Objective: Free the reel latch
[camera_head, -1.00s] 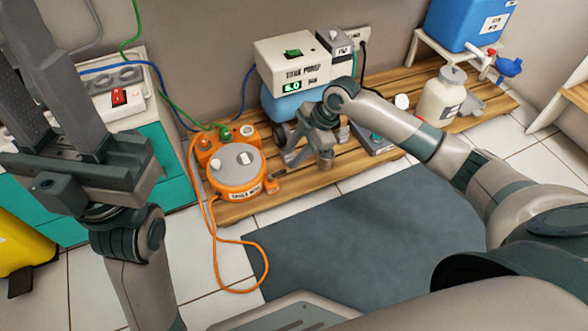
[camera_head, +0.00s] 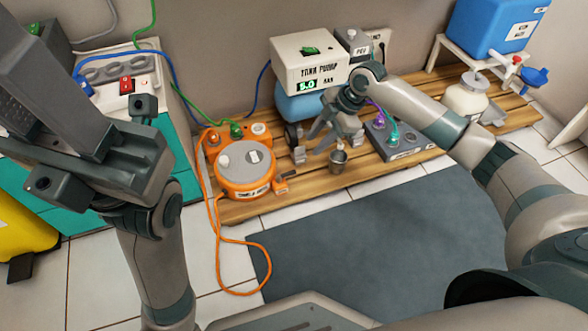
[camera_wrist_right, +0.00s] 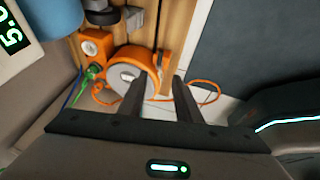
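The orange reel (camera_head: 243,170) with a grey round top sits on the left part of the wooden slatted platform. A small orange-and-grey piece (camera_head: 282,186) juts from its front right side; it may be the latch. The reel also shows in the right wrist view (camera_wrist_right: 142,67), its right side partly hidden behind a fingertip. My right gripper (camera_head: 330,133) is open and empty, above the platform right of the reel; its fingers are apart in the wrist view (camera_wrist_right: 160,86). My left gripper (camera_head: 50,75) is raised at the upper left, far from the reel; its finger gap is unclear.
An orange cable (camera_head: 240,292) loops onto the floor. A small metal cup (camera_head: 338,160) stands close to my right gripper. The tank pump (camera_head: 308,60) stands behind, and a grey box (camera_head: 400,138) with coloured leads stands to the right. The dark mat (camera_head: 380,240) is clear.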

